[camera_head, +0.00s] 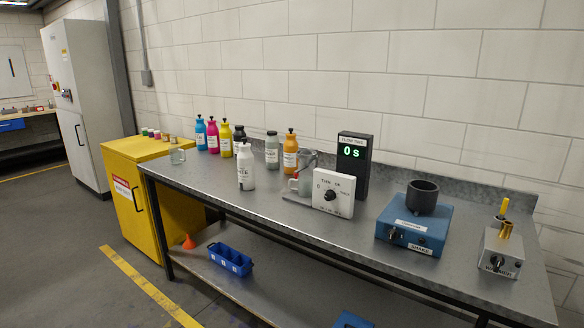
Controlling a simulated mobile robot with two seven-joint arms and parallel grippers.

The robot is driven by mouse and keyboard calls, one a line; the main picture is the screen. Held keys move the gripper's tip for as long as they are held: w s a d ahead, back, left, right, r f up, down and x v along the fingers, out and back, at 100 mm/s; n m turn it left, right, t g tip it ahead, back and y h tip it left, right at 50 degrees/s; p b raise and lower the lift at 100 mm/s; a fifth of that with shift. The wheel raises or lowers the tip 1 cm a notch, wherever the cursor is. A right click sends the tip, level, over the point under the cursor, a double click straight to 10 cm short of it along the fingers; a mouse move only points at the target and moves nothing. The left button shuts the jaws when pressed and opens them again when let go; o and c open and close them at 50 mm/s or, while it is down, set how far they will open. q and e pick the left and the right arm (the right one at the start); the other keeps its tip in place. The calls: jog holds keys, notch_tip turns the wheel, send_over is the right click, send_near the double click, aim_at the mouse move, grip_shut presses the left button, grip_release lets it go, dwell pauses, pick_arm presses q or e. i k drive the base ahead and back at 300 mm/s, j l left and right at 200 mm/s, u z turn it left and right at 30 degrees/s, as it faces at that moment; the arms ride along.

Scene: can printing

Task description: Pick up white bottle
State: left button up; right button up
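The white bottle (246,170) stands upright on the grey metal workbench (340,235), left of the middle of the view. Neither of my grippers shows in the head view.
Behind it stand cyan (200,133), magenta (213,136), yellow (225,140), black, grey-green (272,151) and orange (290,154) bottles. Right are a white dial box (333,193), black timer (353,165), blue shaker (413,227) and metal device (501,253). A yellow cabinet (160,195) stands left.

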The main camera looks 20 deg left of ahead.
aim_at(246, 181)
jog(key=i+j+z, duration=0.15)
jog(key=j+z, duration=0.45)
jog(key=j, duration=0.2)
jog(key=i+j+z, duration=0.15)
jog(key=j, duration=0.3)
jog(key=j+z, duration=0.15)
jog(key=j, duration=0.35)
jog(key=j+z, duration=0.1)
jog(key=j, duration=2.45)
